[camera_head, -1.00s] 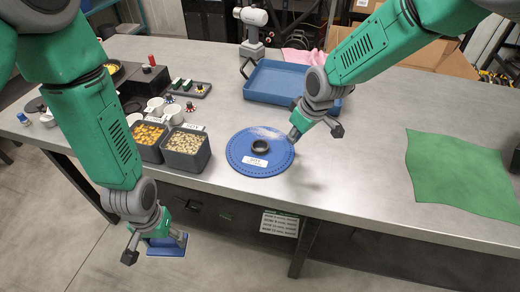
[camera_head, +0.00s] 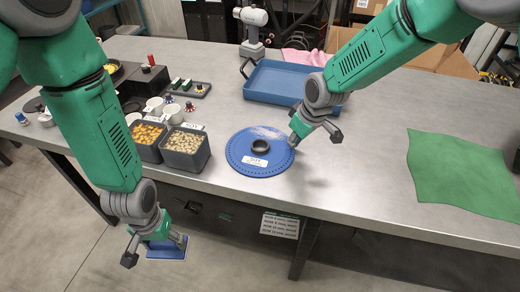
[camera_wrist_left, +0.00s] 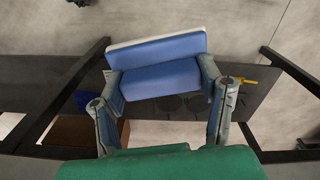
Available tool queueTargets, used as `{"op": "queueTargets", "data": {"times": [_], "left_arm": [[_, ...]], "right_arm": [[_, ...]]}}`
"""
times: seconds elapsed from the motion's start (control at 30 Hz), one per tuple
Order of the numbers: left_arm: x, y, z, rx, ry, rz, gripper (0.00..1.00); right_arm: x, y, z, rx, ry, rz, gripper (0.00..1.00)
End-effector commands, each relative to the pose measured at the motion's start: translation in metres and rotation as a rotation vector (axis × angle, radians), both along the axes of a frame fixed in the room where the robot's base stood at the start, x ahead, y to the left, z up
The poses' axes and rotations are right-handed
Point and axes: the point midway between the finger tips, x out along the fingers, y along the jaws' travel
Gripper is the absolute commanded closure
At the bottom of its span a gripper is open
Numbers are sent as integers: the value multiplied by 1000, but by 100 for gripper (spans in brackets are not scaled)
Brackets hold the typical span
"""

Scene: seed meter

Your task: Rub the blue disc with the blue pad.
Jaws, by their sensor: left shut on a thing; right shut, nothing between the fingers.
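The blue disc (camera_head: 240,162) lies flat on the table, with a black ring at its centre, a white label and a pale dusty patch on its far part. My left gripper (camera_head: 152,250) is shut on the blue pad (camera_head: 168,247), off the table's front edge, to the left of the disc and nearer the camera. In the left wrist view the pad (camera_wrist_left: 160,78) sits between the two fingers and shows a pale far edge. My right gripper (camera_head: 296,138) is shut and empty at the disc's right edge; I cannot tell whether it touches.
Two dark bins, one with orange pieces (camera_head: 148,133) and one with pale seeds (camera_head: 184,144), stand left of the disc. A blue tray (camera_head: 283,82) lies behind it. A green cloth (camera_head: 460,172) lies at right. The table between disc and cloth is clear.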

Motion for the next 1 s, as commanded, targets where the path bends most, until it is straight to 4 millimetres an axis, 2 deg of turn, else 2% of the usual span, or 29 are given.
{"op": "queueTargets", "data": {"times": [0.53,1.0], "left_arm": [[0,0,-3,0,0,0,62],[0,0,24,0,0,0,62]], "right_arm": [[0,0,-7,0,0,0,100],[0,0,28,0,0,0,100]]}}
